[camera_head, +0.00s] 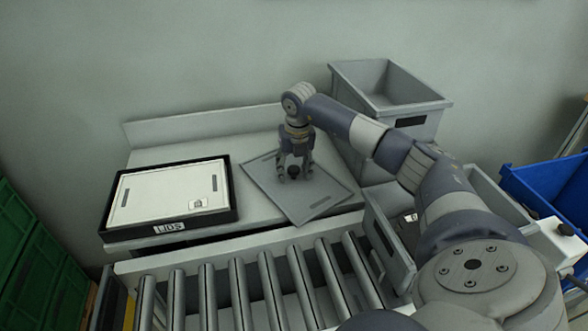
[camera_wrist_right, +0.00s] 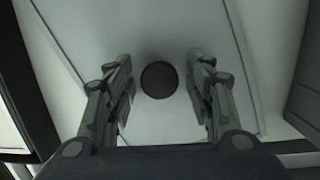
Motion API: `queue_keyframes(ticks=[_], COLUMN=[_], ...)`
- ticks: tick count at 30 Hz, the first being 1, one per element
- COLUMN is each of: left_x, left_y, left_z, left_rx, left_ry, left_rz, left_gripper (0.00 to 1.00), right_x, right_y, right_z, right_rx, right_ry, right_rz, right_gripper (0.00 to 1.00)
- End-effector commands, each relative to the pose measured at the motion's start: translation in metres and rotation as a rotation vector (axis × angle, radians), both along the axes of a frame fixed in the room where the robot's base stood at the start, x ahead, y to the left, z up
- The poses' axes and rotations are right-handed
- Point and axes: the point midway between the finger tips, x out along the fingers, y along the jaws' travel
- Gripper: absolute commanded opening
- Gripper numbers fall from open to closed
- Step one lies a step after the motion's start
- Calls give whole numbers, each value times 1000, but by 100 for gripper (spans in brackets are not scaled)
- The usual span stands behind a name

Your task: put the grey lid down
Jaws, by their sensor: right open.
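The grey lid (camera_head: 320,195) lies flat and turned at an angle on the light grey bench, beside the black lid tray. It has a dark round knob (camera_wrist_right: 159,79) in its middle. My right gripper (camera_head: 294,174) is over the lid's middle, its fingers pointing down on either side of the knob. In the right wrist view the fingers (camera_wrist_right: 160,88) are apart, with a clear gap between each and the knob. The lid also fills most of that view (camera_wrist_right: 150,30). My left gripper is not in view.
A black tray (camera_head: 234,207) labelled LIDS holds a whitish lid (camera_head: 165,187) at left. Grey crates (camera_head: 437,108) stand behind and right of the bench (camera_head: 215,142). A roller conveyor (camera_head: 240,285) runs in front. Green crates (camera_head: 30,245) are at left, a blue bin (camera_head: 550,190) at right.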

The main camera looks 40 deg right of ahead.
Motion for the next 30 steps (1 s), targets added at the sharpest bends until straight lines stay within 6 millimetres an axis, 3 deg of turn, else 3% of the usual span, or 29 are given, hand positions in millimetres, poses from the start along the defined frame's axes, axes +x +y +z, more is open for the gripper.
queue_keyframes(ticks=[18,30], left_x=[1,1], left_y=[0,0], left_z=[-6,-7], left_rx=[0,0], left_ry=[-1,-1], left_rz=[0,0], left_gripper=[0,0], right_x=[-15,-17], right_y=[7,7], right_z=[108,120], right_rx=[-1,0], right_ry=[-3,-1], right_rz=[0,0], right_gripper=[49,49])
